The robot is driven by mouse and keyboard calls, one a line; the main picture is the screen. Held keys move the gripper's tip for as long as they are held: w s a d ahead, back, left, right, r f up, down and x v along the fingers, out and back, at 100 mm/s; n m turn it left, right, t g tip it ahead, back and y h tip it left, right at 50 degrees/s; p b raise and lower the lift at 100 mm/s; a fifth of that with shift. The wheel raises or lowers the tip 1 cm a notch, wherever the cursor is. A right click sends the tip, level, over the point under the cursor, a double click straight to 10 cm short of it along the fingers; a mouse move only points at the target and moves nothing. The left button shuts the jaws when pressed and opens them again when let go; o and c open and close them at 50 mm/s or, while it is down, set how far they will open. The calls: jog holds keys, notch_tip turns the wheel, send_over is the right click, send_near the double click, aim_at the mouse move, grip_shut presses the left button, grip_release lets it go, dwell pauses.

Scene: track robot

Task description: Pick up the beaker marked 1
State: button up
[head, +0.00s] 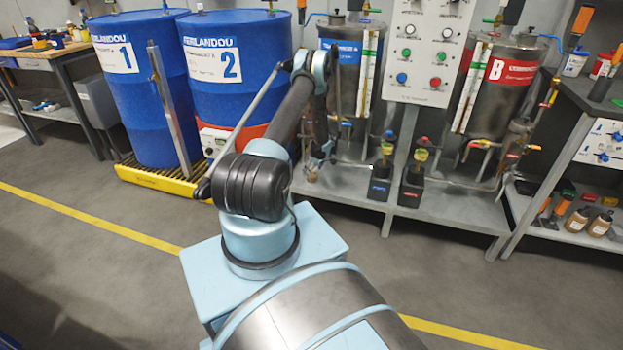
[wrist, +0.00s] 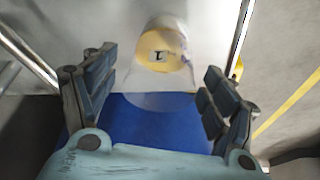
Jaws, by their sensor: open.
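The beaker marked 1 (wrist: 165,80) shows in the wrist view as a clear vessel with a round yellow patch bearing a 1. It lies between and a little beyond the fingers of my gripper (wrist: 160,66). The fingers are spread wide, one on each side, and do not appear to touch the beaker. A blue surface lies below the beaker in the picture; I cannot tell what it belongs to. In the head view my arm reaches toward the metal bench, and I cannot make out the beaker there.
Blue drums marked 1 (head: 130,110) and 2 (head: 215,95) stand on a yellow pallet (head: 165,181) at the left. Steel tank B (head: 500,90), a control panel (head: 428,50) and a shelf rack (head: 575,150) stand at the right. The floor in front is clear.

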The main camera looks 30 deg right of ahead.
jog(key=c, duration=1.4)
jog(key=shift+o, duration=0.2)
jog(key=shift+r, duration=0.2)
